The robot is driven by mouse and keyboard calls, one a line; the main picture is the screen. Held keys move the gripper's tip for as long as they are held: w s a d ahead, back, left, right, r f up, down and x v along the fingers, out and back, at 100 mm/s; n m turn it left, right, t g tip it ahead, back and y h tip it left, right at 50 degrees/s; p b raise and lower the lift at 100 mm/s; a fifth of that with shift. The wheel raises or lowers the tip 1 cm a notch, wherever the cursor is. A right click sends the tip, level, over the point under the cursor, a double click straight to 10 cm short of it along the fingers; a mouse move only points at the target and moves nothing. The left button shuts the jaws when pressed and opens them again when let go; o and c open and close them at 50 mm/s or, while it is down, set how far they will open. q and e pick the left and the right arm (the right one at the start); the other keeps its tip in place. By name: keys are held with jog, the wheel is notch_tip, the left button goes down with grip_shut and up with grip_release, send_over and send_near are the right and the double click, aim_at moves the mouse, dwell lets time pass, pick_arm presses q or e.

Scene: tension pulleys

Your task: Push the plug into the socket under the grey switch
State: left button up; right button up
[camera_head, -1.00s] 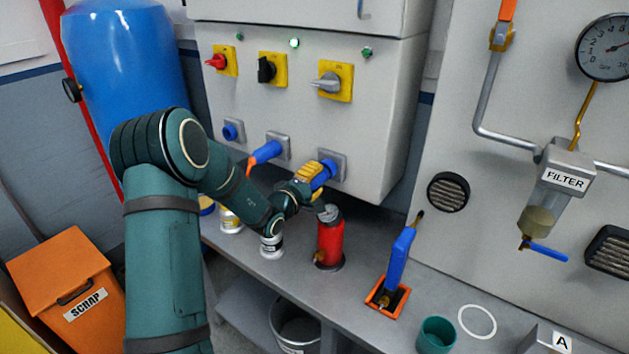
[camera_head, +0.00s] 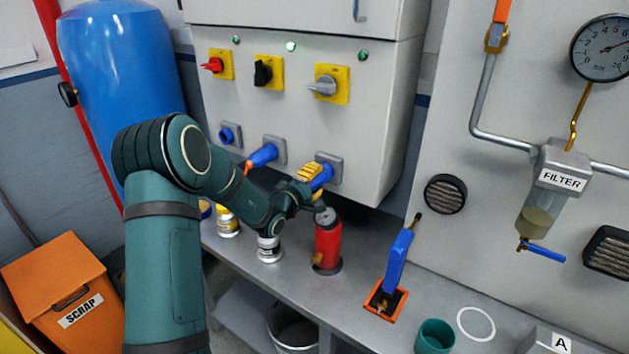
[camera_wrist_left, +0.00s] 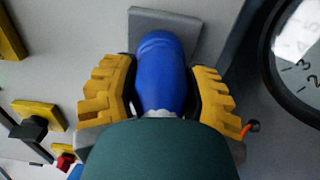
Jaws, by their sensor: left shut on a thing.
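The grey switch (camera_head: 323,87) is on a yellow plate on the panel front, the rightmost of three switches. The socket (camera_head: 337,165) below it has a grey square plate, which also shows in the wrist view (camera_wrist_left: 142,19). My left gripper (camera_head: 314,174) has its yellow fingers shut around the blue plug (camera_head: 322,179). In the left wrist view the plug (camera_wrist_left: 162,75) lies between both fingers, its far end at the socket plate. The joint is hidden, so I cannot tell how deep it sits. My right gripper is not in view.
Another blue plug (camera_head: 262,155) is in the middle socket. A red bottle-like object (camera_head: 327,245) stands on the bench below my gripper. A blue lever (camera_head: 398,262) in an orange frame and a green cup (camera_head: 435,336) are to the right. A gauge (camera_wrist_left: 300,60) shows in the wrist view.

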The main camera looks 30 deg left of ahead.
pick_arm(q)
jog(key=o, duration=1.4)
jog(key=s, duration=0.8)
jog(key=s+a, duration=0.1)
jog(key=s, duration=0.3)
